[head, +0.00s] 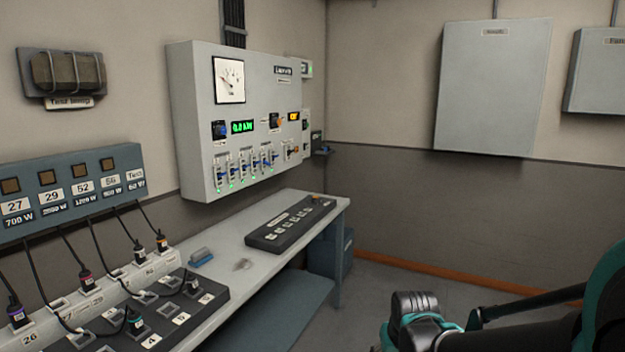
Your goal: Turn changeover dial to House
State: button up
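A smaller orange-marked control (291,150) sits lower right. The lettering is too small to read, so I cannot tell which is the changeover dial or where it points. My gripper (413,305) is at the lower right, well away from the panel. Its fingers do not show clearly, and I see nothing held.
A grey bench (228,277) runs below the panel, bearing a dark button strip (290,222) and a blue block (201,257). A patch board (70,180) with several cables and plugs is at left. Grey cabinets (490,85) hang on the far wall. Floor right of the bench looks clear.

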aim_at(276, 121)
jog(key=i+l+u, duration=0.6)
jog(key=i+l, duration=0.05)
jog(key=i, duration=0.1)
